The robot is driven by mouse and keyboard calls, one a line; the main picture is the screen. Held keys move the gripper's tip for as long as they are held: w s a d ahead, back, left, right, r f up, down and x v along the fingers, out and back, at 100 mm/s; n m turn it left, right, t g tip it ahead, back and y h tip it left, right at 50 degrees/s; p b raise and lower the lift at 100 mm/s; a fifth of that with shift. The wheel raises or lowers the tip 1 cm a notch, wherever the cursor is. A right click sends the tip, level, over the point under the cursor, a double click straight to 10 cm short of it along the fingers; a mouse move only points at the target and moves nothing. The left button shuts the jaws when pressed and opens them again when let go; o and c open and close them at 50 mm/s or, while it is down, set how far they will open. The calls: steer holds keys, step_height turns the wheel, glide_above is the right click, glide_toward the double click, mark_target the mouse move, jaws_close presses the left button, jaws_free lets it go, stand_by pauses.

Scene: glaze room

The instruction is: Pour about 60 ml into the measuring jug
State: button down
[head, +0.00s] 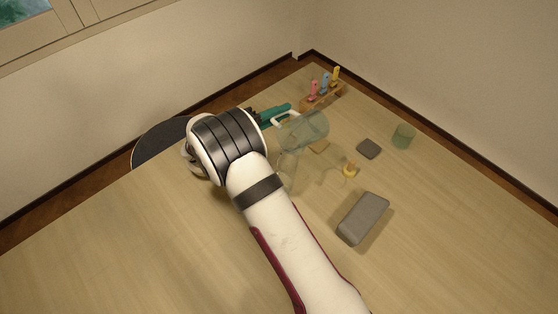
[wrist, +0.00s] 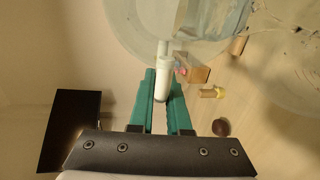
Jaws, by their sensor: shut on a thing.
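My gripper (head: 276,115) has teal fingers and is shut on the white handle of a clear pitcher (head: 307,130), raised above the table. The pitcher looks tilted, its body to the right of the handle; I cannot tell how much liquid is in it. In the wrist view the fingers (wrist: 160,95) close around the white handle, and the clear pitcher body (wrist: 150,28) fills the top. A clear vessel, likely the measuring jug (head: 287,172), stands below the pitcher, partly hidden by my arm. Its level and marks cannot be read, and no stream shows clearly.
A wooden rack (head: 322,97) with pink, blue and yellow tools stands at the back. A greenish glass (head: 403,136), a small dark block (head: 369,149), a yellow item (head: 350,169) and a grey block (head: 362,218) stand to the right. The table's left front is clear.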

stand_by(0.3)
steer(key=shift+r, duration=0.15)
steer(key=shift+w+d+f+g+y, duration=0.5)
steer(key=shift+w+d+g+y, duration=0.1)
steer(key=shift+d+y, duration=0.15)
steer(key=shift+a+f, duration=0.15)
steer(key=shift+f, duration=0.15)
steer(key=shift+f+g+y, duration=0.15)
steer(key=shift+g+y, duration=0.3)
steer(key=shift+g, duration=0.05)
steer(key=shift+r+g+y, duration=0.4)
steer(key=shift+g+y, duration=0.5)
